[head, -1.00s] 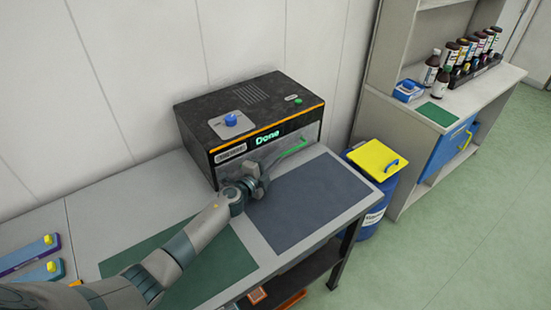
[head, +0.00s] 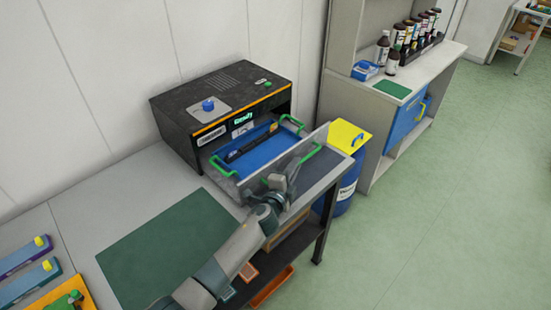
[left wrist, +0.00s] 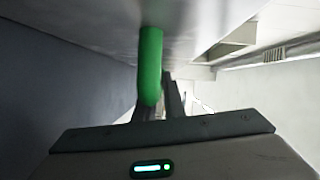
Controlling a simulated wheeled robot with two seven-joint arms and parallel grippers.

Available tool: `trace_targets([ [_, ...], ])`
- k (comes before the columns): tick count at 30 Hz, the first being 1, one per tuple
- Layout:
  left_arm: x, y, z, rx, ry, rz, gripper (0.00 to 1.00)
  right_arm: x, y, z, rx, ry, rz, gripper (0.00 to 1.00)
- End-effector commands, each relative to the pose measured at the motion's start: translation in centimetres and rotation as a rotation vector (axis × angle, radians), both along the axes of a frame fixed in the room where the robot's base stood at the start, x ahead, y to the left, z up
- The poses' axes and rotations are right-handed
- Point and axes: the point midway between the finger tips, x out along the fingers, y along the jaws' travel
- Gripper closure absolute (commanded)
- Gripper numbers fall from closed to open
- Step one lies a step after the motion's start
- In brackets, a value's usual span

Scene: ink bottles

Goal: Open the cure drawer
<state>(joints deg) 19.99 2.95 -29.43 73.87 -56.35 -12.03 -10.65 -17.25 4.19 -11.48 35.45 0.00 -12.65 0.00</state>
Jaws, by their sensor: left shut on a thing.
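The black cure unit (head: 185,119) stands on the grey table against the wall, with a lit green word on its front. Its cure drawer (head: 222,166) is pulled out toward me and shows a blue inside with a dark bar-like thing and green handles. The grey drawer front carries a green handle (head: 309,154). My left gripper (head: 285,180) is at the drawer front, shut on the green handle, partly hidden by its own body. The green handle (left wrist: 150,68) also shows between the fingers in the left wrist view. My right gripper is not in view.
A dark green mat (head: 165,240) lies on the table left of my arm. A blue drum (head: 345,190) with a yellow lid stands close by the table's right end. Tools with yellow knobs (head: 41,241) lie at the far left. A side bench (head: 385,81) holds several bottles.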

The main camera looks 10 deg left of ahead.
Motion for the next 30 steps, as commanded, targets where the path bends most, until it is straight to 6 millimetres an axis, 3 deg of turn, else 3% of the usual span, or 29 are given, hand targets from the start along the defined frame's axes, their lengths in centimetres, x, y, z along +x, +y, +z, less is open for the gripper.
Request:
trace_targets([
  [3,-1.6,-2.0,-0.1,-0.002,0.002,0.001,1.0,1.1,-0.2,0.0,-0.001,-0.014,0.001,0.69],
  [9,-3.1,-3.9,-0.1,0.0,0.002,0.003,1.0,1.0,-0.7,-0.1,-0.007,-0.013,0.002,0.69],
  [24,-3.6,-4.5,-0.1,0.002,0.002,0.003,1.0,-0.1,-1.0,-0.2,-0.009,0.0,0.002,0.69],
  [25,-3.6,-4.5,-0.1,0.002,0.002,0.003,0.84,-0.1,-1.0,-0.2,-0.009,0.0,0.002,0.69],
  [26,-3.6,-4.5,-0.1,0.002,0.002,0.003,0.76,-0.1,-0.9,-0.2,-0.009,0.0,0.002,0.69],
  [27,-3.6,-4.5,-0.1,0.002,0.001,0.004,0.72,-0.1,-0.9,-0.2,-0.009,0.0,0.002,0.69],
  [30,-3.6,-4.5,-0.1,0.002,0.001,0.004,0.72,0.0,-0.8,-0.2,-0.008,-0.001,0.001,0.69],
])
